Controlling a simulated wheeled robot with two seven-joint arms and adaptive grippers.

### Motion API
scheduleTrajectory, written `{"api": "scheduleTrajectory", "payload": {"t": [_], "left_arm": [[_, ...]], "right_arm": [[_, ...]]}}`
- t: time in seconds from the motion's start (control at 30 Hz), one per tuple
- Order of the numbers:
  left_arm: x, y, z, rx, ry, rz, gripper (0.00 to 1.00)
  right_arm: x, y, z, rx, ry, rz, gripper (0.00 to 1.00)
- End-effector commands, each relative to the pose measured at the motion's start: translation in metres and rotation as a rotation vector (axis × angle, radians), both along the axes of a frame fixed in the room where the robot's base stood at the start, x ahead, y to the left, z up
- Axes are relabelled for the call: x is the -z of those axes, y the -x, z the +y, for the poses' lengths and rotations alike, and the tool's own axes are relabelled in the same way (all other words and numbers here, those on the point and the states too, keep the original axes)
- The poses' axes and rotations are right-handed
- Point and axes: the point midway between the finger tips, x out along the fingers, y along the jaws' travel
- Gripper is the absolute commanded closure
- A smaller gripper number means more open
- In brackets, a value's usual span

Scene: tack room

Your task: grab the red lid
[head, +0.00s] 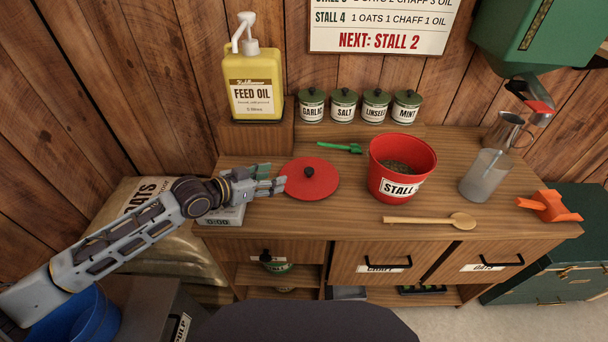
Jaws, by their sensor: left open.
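The red lid (318,184) lies flat on the wooden counter, a round disc with a black knob (309,171) at its middle. My left gripper (281,178) is open at the lid's left edge, with its fingers pointing right toward the knob. Its fingertips are at or just over the rim; I cannot tell whether they touch it. Nothing shows between the fingers. My right gripper is not in view.
A scale (222,216) sits under my left wrist. A feed oil jug (252,85) stands on a raised block.

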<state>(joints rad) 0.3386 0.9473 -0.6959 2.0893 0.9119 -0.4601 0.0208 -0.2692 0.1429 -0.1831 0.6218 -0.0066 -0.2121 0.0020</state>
Motion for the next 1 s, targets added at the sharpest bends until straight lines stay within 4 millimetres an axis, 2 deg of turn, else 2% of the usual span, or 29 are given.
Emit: {"api": "scheduleTrajectory", "payload": {"t": [0.33, 1.0], "left_arm": [[0.000, 0.000, -0.001, 0.000, 0.001, 0.001, 0.47], [0.016, -0.027, -0.029, -0.001, 0.002, 0.001, 0.47]], "right_arm": [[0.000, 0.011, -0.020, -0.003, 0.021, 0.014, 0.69], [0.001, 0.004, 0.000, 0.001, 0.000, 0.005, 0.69]]}}
